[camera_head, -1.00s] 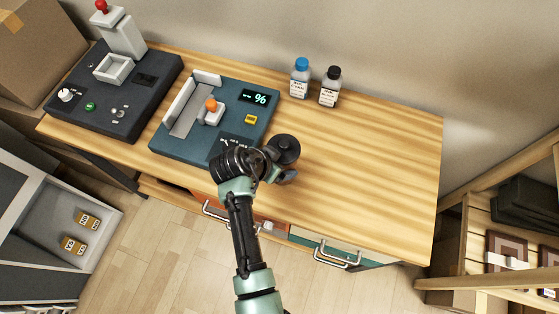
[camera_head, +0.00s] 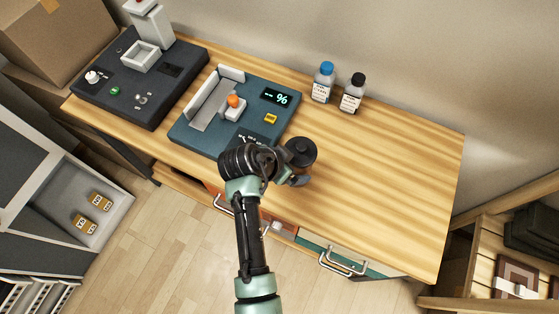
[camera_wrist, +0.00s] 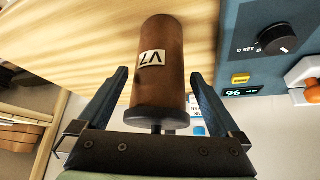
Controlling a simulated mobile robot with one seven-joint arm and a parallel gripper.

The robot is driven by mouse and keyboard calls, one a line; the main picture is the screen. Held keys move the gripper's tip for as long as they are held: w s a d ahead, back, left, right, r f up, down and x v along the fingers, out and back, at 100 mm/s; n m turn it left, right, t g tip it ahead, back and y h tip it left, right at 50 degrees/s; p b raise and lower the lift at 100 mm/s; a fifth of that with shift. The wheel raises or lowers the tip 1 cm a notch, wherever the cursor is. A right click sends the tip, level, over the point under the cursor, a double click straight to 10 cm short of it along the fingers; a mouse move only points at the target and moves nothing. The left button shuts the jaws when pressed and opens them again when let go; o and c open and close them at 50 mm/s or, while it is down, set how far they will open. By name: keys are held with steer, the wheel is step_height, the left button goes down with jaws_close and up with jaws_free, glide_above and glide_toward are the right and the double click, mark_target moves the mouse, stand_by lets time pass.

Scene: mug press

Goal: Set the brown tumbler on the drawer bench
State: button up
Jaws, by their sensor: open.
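The brown tumbler (camera_wrist: 160,75), with a pale label and a black knobbed lid, stands upright on the wooden drawer bench (camera_head: 385,170). Its black lid (camera_head: 301,151) shows in the head view; the arm hides much of its body there. My gripper (camera_wrist: 158,73) is open, with one finger on each side of the tumbler in the wrist view. Gaps show between the fingers and the tumbler. The bench has drawers with metal handles along its front.
A teal press device (camera_head: 205,130) with a display and an orange knob stands just left of the tumbler. A dark machine (camera_head: 135,85) is farther left. A blue-capped bottle (camera_head: 323,85) and a black-capped bottle (camera_head: 353,95) stand at the back. The bench's right part is clear.

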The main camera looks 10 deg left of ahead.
steer(key=v, duration=0.9)
steer(key=shift+r, duration=0.25)
steer(key=shift+s, duration=0.1)
